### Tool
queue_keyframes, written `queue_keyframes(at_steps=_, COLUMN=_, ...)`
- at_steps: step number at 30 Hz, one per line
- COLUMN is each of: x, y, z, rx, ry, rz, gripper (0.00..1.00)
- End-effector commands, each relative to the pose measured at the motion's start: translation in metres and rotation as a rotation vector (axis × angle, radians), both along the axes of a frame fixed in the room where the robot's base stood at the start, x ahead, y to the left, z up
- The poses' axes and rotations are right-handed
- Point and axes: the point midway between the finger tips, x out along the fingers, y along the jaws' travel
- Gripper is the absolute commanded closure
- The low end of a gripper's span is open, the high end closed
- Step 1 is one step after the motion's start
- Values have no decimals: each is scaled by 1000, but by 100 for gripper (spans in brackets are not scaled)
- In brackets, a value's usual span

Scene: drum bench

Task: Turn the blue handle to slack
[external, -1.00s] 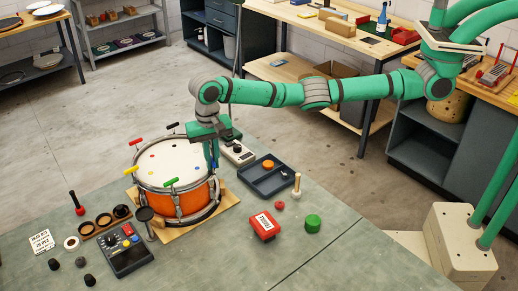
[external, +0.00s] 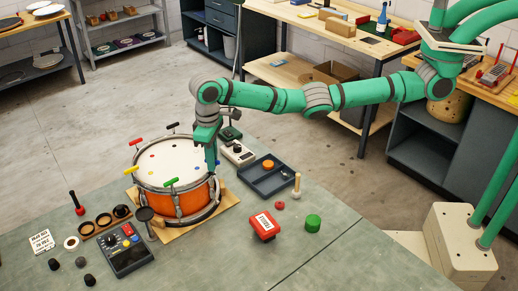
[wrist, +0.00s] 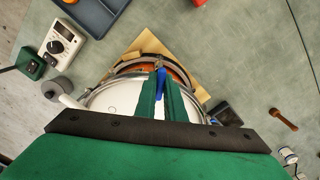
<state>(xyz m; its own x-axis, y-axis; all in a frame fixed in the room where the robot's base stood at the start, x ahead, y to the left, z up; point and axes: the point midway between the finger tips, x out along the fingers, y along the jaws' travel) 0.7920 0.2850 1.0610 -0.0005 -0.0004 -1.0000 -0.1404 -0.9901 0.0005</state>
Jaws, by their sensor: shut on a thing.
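The drum (external: 172,196) has an orange shell, a white head and metal hoops, and it stands on a wooden board on the bench. Red, black, yellow and green handles show around its rim in the external view. The blue handle (wrist: 160,80) shows in the wrist view at the drum's edge, between my two green fingers. My gripper (external: 212,168) points down at the right side of the rim and is shut on the blue handle. My gripper hides that handle in the external view. A blue dot (external: 197,167) marks the head beside it.
A dark tray (external: 262,182) with an orange knob and a white meter (external: 237,153) lie right of the drum. A dark control box (external: 125,250) sits in front. The bench's right front is clear.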

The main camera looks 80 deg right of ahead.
Motion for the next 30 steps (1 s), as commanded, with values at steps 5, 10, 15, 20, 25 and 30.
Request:
queue_keyframes(at_steps=5, x=0, y=0, z=1, rx=0, ry=-1, rz=165, gripper=100)
queue_keyframes(at_steps=10, x=0, y=0, z=1, rx=1, ry=-2, rz=327, gripper=100)
queue_keyframes(at_steps=15, x=0, y=0, z=1, rx=1, ry=-2, rz=489, gripper=100)
queue_keyframes(at_steps=20, x=0, y=0, z=1, rx=0, ry=-2, rz=640, gripper=100)
queue_keyframes(at_steps=25, x=0, y=0, z=1, rx=0, ry=-3, rz=802, gripper=100)
queue_keyframes(at_steps=30, x=0, y=1, z=1, rx=0, ry=-3, rz=964, gripper=100)
